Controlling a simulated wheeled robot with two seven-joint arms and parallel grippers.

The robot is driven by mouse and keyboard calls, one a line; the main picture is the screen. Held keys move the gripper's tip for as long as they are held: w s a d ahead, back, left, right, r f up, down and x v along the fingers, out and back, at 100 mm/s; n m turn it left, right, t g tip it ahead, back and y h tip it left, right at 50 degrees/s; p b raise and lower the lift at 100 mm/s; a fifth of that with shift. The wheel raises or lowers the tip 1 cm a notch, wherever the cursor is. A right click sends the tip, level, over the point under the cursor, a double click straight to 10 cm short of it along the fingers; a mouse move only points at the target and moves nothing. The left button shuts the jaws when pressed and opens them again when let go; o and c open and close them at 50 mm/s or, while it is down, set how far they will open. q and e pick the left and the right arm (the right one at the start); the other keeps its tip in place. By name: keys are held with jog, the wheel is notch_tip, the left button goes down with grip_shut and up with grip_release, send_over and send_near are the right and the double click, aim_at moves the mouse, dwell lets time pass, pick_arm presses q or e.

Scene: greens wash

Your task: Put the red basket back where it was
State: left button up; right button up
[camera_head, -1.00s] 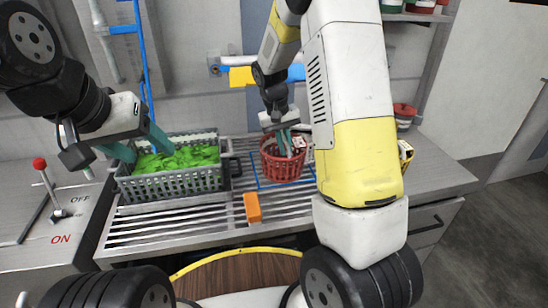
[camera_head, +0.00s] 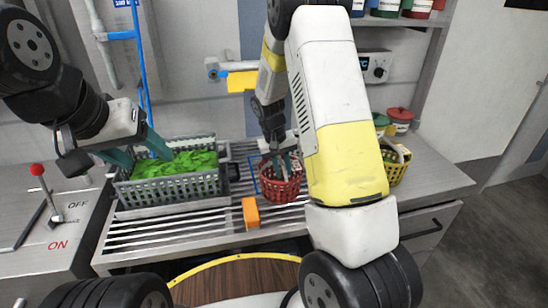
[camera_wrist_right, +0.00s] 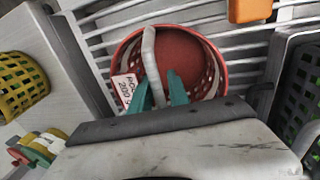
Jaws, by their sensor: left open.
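The red basket (camera_head: 281,188) is at the middle of the slatted rack, over the blue outline (camera_head: 253,178), which shows mainly at its left. I cannot tell whether its base touches the rack. In the right wrist view the basket (camera_wrist_right: 215,60) has a pale handle and a white label. My right gripper (camera_head: 279,163) is over it, its teal fingers (camera_wrist_right: 160,93) closed either side of the handle. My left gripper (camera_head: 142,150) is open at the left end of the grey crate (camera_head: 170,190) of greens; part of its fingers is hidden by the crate.
An orange block (camera_head: 250,213) lies on the rack in front of the basket. A yellow basket (camera_head: 393,172) stands at the right, partly behind my right arm. A red-knobbed lever (camera_head: 44,190) is at the left.

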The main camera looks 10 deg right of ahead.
jog(key=shift+o, duration=0.4)
jog(key=shift+r, duration=0.15)
jog(key=shift+r, duration=0.35)
notch_tip(320, 180, up, 11)
jog(key=a, duration=0.2)
jog(key=s+r+t+y, duration=0.2)
jog(key=s+r, duration=0.5)
jog(key=s, duration=0.5)
jog(key=s+r+t+y, duration=0.2)
jog(key=s+r+t, duration=0.2)
jog(key=s+r, duration=0.4)
jog(key=shift+s+a+r, duration=0.2)
jog(key=shift+s+a, duration=0.2)
jog(key=shift+s, duration=1.85)
